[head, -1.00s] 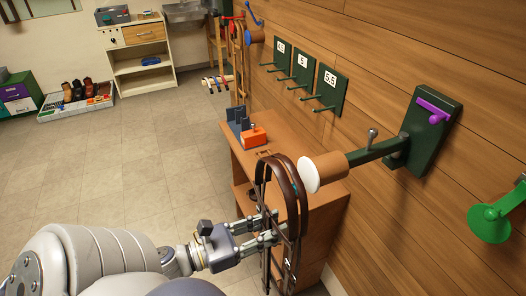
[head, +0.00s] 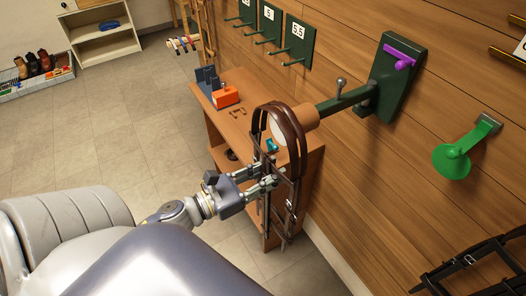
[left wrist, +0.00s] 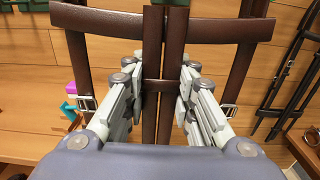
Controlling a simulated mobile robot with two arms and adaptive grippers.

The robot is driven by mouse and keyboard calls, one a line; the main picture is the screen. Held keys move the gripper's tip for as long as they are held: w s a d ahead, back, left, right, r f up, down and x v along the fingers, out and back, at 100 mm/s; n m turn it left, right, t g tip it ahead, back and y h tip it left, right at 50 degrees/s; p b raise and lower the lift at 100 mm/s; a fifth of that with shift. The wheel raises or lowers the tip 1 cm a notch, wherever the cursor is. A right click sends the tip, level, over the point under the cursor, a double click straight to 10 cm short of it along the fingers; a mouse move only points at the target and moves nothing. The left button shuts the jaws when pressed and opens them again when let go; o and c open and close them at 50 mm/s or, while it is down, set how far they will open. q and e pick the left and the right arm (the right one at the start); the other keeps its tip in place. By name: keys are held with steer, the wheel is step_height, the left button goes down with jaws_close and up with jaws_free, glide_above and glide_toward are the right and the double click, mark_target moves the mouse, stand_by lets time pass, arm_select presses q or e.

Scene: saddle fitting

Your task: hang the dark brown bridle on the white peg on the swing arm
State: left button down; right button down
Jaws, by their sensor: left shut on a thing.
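The dark brown bridle (head: 299,140) hangs upright from my left gripper (head: 268,174), its rounded top loop uppermost and its straps hanging below. The gripper is shut on its straps; in the left wrist view the fingers (left wrist: 159,95) close on the middle straps of the bridle (left wrist: 230,28). The swing arm (head: 346,102) is green and carries a brown round peg with a white end face (head: 279,130). The white face shows through the top loop, and a strap crosses in front of the peg. I cannot tell whether the loop is around the peg or before it. My right gripper is not seen.
A wooden desk (head: 222,130) with an orange box (head: 226,97) stands behind the bridle. A grey pin (head: 341,86) rises from the swing arm. A green hook (head: 454,158) and a black bridle (head: 470,262) are on the wall at right. Open floor lies left.

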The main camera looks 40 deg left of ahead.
arm_select(q)
steer(key=shift+w+d+f+b, duration=0.1)
steer(key=shift+w+d+f, duration=0.15)
steer(key=shift+w, duration=0.3)
steer(key=shift+w+d+f+b, duration=0.15)
steer(key=shift+w+d+f, duration=0.05)
steer(key=shift+w, duration=0.4)
steer(key=shift+w+d+f+b, duration=0.1)
steer(key=shift+w+d+f, duration=0.15)
steer(key=shift+w, duration=0.3)
steer(key=c, duration=1.2)
jaws_free()
steer(key=shift+c, duration=0.2)
steer(key=shift+f, duration=0.15)
steer(key=shift+s, duration=0.1)
